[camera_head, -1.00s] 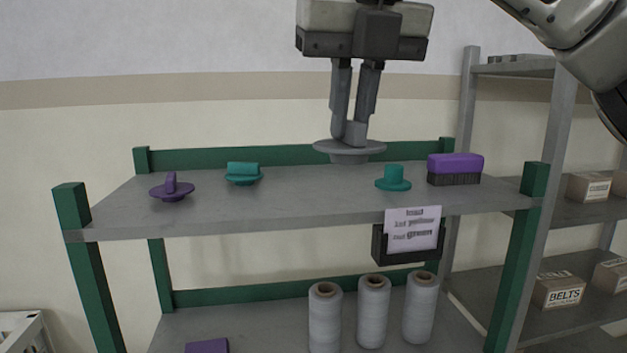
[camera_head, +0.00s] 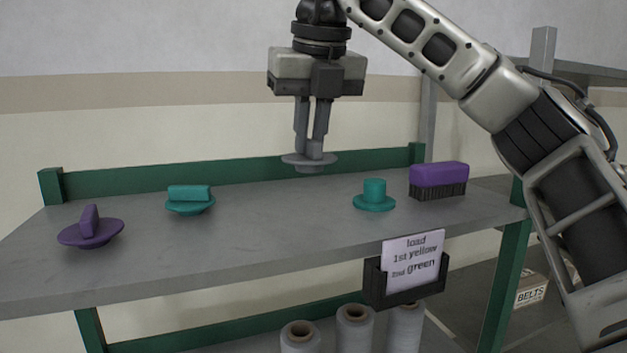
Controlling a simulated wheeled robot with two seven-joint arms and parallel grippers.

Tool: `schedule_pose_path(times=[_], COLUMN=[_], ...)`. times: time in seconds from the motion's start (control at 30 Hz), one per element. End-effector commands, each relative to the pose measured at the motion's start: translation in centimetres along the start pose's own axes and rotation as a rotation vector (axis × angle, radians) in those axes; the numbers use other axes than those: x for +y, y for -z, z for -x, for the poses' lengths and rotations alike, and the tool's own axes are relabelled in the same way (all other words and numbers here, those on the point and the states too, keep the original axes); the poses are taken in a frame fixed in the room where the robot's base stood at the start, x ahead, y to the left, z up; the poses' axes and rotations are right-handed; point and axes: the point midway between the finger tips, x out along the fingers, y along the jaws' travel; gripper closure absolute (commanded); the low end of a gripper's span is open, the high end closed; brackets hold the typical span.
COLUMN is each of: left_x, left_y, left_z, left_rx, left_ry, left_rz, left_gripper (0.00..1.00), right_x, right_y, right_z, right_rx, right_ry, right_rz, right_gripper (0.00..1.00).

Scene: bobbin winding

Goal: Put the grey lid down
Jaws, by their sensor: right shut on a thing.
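The grey lid (camera_head: 309,165) is a flat round disc with a shallow plug under it. My right gripper (camera_head: 315,150) is shut on its top and holds it level near the back of the grey shelf top (camera_head: 270,225). I cannot tell whether the lid's underside touches the shelf or hangs just above it. My left gripper is not in view.
On the shelf top are a purple lid (camera_head: 90,228), a teal lid with a bar handle (camera_head: 190,201), a teal lid with a round knob (camera_head: 374,197) and a purple brush (camera_head: 438,180). A sign (camera_head: 413,260) hangs at the front edge. Spools (camera_head: 354,328) stand below.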

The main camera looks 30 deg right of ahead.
Motion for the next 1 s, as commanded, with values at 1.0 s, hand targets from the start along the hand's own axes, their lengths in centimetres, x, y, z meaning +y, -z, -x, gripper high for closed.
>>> schedule_pose_path(times=[1.0], left_x=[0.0], left_y=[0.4], left_z=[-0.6], left_rx=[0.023], left_ry=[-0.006], left_rz=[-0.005], left_gripper=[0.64], right_x=[-1.8], right_y=[-0.5], right_z=[-8.0], right_rx=[-0.002], right_ry=[-0.001], right_rz=[-0.001], right_gripper=[1.00])
